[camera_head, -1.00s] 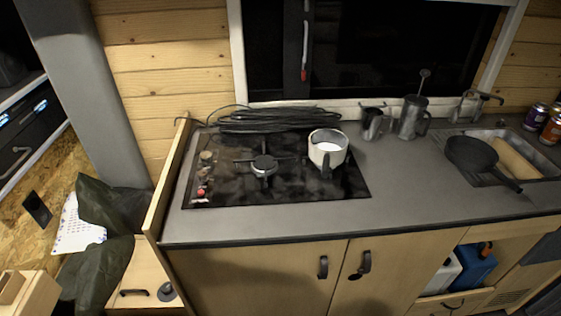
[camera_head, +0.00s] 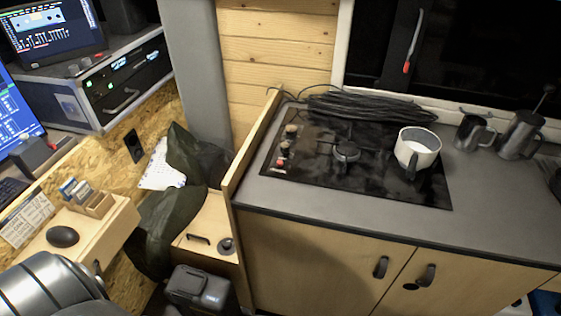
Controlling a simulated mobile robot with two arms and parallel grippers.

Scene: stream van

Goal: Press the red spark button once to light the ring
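The black glass hob (camera_head: 315,180) is set in the grey worktop, right of a wooden side panel. A red button (camera_head: 281,161) shows small at the hob's left front, below a column of small knobs (camera_head: 291,131). I cannot tell from here whether it is pressed. The burner ring (camera_head: 346,152) is in the middle of the hob, with no flame visible. A white pot (camera_head: 417,150) with a dark handle stands on the right part of the hob, beside the ring. Neither of my grippers is recognisable in the view.
The wooden side panel (camera_head: 255,150) rises along the worktop's left edge. A black cable coil (camera_head: 370,106) lies behind the hob. Metal jugs (camera_head: 473,132) stand to the right. The front strip of worktop (camera_head: 330,212) is clear. A desk with a mouse (camera_head: 62,236) is at left.

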